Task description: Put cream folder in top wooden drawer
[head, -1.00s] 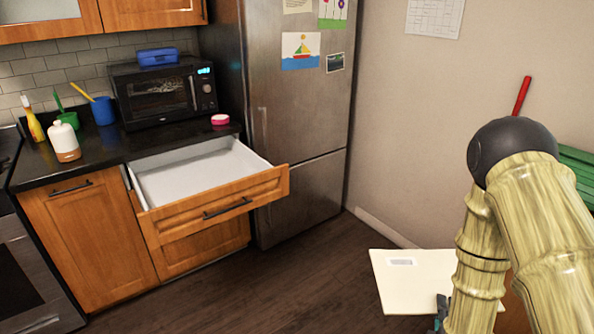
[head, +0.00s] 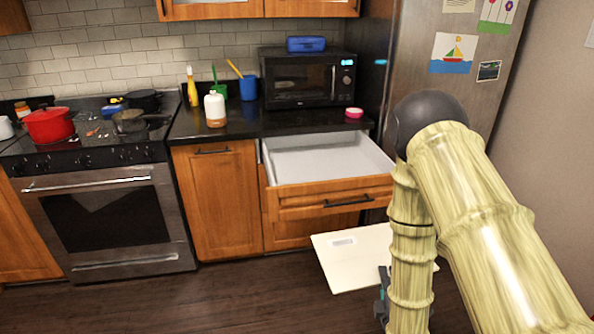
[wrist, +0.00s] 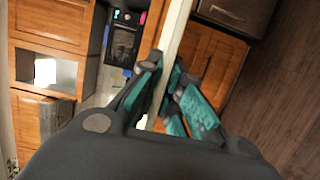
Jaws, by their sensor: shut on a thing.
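The cream folder (head: 350,261) is a flat sheet with a small pale label. My gripper (head: 384,296) is shut on its edge at the lower middle of the head view, mostly hidden by my arm. In the wrist view the folder (wrist: 176,40) shows edge-on between the teal fingers of my gripper (wrist: 166,88). The top wooden drawer (head: 330,160) is pulled open below the counter, and its white inside looks empty. The folder is in front of the drawer and lower than it in the picture, apart from it.
A black microwave (head: 308,78) stands on the dark counter above the drawer. A steel fridge (head: 455,110) is to the right. A stove with a red pot (head: 50,124) is at the left. The dark floor (head: 230,300) in front is clear.

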